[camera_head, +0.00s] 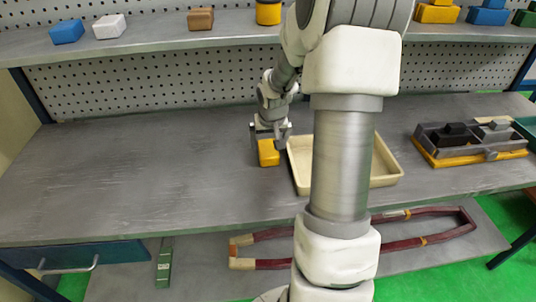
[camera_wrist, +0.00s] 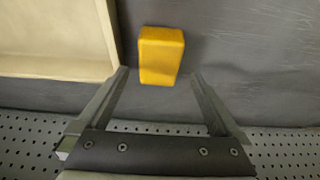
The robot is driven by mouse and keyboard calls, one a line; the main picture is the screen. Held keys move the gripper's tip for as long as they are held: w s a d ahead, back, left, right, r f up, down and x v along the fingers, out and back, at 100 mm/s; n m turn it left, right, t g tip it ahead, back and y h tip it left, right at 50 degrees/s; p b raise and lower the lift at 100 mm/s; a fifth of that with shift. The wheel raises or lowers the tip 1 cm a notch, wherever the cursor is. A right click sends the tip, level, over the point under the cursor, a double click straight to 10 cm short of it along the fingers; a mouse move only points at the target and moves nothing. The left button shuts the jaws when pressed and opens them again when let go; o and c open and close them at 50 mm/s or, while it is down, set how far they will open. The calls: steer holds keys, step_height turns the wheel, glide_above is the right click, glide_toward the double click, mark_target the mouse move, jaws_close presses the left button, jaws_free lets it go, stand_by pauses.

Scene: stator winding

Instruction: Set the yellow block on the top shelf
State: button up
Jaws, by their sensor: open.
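The yellow block (camera_head: 268,154) lies on the grey workbench, just left of a cream tray. My gripper (camera_head: 269,132) is directly above it, pointing down. In the wrist view the yellow block (camera_wrist: 161,55) lies ahead of the open fingers (camera_wrist: 160,76), roughly between their lines, with bare space at both sides. Nothing is held. Whether the fingertips reach down beside the block is hard to tell. The top shelf (camera_head: 160,43) runs along the back above the bench. My arm hides part of the shelf and tray.
On the shelf stand a blue block (camera_head: 67,32), a white block (camera_head: 109,26), a brown block (camera_head: 200,19) and a yellow cylinder-like part (camera_head: 268,12). The cream tray (camera_head: 388,180) is close to the gripper's right. A fixture (camera_head: 470,142) sits farther right. The bench's left is clear.

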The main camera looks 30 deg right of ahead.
mark_target(268, 147)
steer(key=shift+b+x, duration=0.4)
steer(key=shift+x, duration=2.45)
jaws_close()
steer(key=shift+d+r, duration=0.1)
steer(key=shift+r, duration=0.55)
steer(key=r, duration=0.2)
steer(key=r+p, duration=0.1)
steer(key=shift+s+d+r, duration=0.25)
steer(key=shift+s, duration=0.05)
steer(key=s+d+r+p, duration=0.2)
steer(key=s+d+r, duration=0.4)
steer(key=s, duration=0.3)
steer(key=shift+r, duration=0.15)
